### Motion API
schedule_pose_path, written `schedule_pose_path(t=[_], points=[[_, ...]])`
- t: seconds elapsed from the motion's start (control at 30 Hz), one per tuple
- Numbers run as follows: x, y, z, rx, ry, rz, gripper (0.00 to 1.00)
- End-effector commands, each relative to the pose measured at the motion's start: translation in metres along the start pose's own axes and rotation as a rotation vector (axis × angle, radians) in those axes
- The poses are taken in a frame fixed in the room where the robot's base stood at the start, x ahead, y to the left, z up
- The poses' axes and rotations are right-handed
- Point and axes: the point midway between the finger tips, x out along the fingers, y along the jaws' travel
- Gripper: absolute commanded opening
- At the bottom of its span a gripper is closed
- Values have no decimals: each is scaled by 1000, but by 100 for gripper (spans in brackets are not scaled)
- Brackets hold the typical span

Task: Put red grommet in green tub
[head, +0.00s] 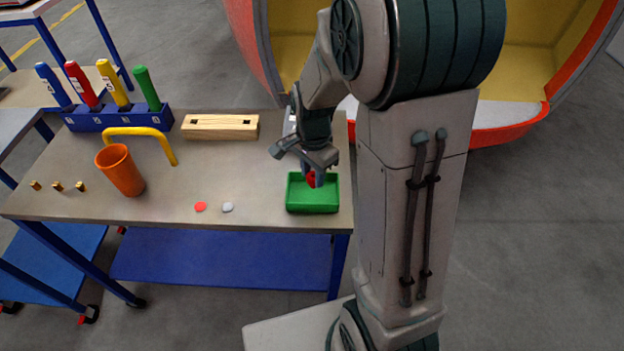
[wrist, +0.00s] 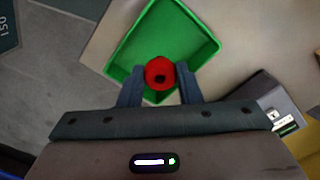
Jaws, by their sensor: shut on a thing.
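The red grommet (wrist: 160,73) is a round ring with a dark hole, held between the two fingers of my gripper (wrist: 160,86). In the head view the grommet (head: 311,179) shows just below my gripper (head: 314,172), over the green tub. The green tub (head: 312,208) is a shallow open box near the table's front right corner. In the wrist view the tub (wrist: 198,28) lies under and beyond the grommet. The part of its floor that shows is empty. I cannot tell how high the grommet is above the floor.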

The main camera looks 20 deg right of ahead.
Motion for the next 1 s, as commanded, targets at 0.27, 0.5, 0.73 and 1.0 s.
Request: schedule_pose_path(t=[0.27, 0.5, 0.73, 1.0], points=[[32, 1, 0, 0, -2, 4, 10], [33, 1, 0, 0, -1, 1, 10], [36, 1, 0, 0, -1, 2, 51], [36, 1, 0, 0, -1, 2, 53]])
